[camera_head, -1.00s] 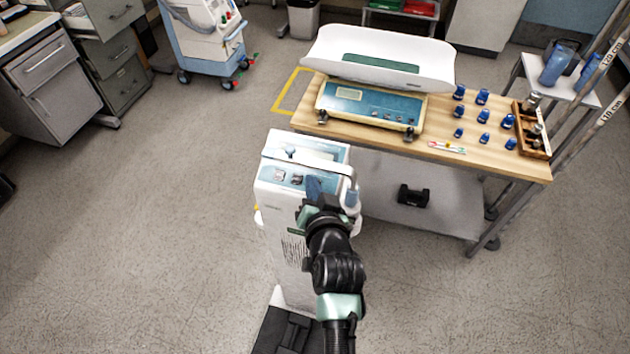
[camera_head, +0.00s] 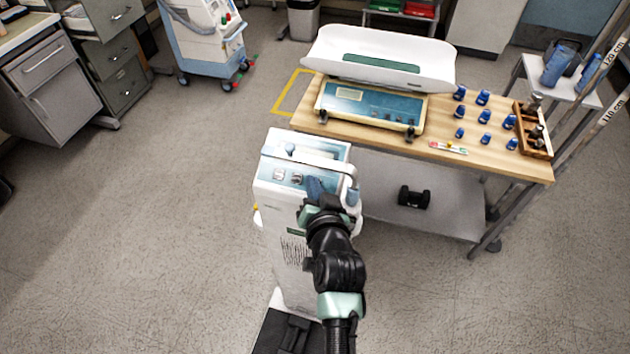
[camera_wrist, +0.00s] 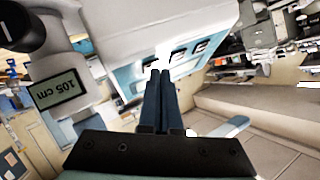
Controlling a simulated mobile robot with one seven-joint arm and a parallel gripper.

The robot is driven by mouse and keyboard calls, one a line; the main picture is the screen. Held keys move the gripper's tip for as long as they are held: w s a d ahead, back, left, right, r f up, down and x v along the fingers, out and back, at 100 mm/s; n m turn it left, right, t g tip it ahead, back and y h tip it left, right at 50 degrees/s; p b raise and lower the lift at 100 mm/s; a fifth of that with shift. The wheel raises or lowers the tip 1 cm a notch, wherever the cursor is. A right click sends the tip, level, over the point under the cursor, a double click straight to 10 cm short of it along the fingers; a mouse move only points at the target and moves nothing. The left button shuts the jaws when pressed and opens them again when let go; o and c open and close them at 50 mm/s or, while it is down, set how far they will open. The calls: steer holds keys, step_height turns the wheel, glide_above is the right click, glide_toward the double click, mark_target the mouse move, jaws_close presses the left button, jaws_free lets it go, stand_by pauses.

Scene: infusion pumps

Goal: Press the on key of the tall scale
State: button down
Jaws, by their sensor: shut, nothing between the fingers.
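The tall scale (camera_head: 287,225) is a white column in the middle of the head view, with a blue panel on its sloped top. In the wrist view the blue panel (camera_wrist: 183,70) carries a row of dark keys (camera_wrist: 183,50). My gripper (camera_head: 313,186) is shut and empty, with its blue fingers at the panel. In the wrist view the fingertips (camera_wrist: 159,74) overlap the leftmost key; I cannot tell whether they touch it.
A wooden-topped table (camera_head: 470,168) behind the scale holds a baby scale (camera_head: 375,105), several blue-capped weights (camera_head: 484,117) and a wooden weight box (camera_head: 533,130). A display reading 105 cm (camera_wrist: 60,92) shows in the wrist view. The floor to the left is clear.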

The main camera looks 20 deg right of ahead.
steer(key=shift+s+a+r+p, duration=0.15)
steer(key=shift+s+r+p, duration=0.1)
steer(key=shift+r+p, duration=0.35)
steer(key=r+p, duration=0.1)
steer(key=p, duration=0.1)
steer(key=s+a+r+p, duration=0.1)
steer(key=r+p, duration=0.1)
steer(key=s+r+p, duration=0.1)
steer(key=r+p, duration=0.1)
steer(key=p, duration=0.1)
steer(key=shift+s+a, duration=0.2)
steer(key=shift+a, duration=0.1)
stand_by(0.6)
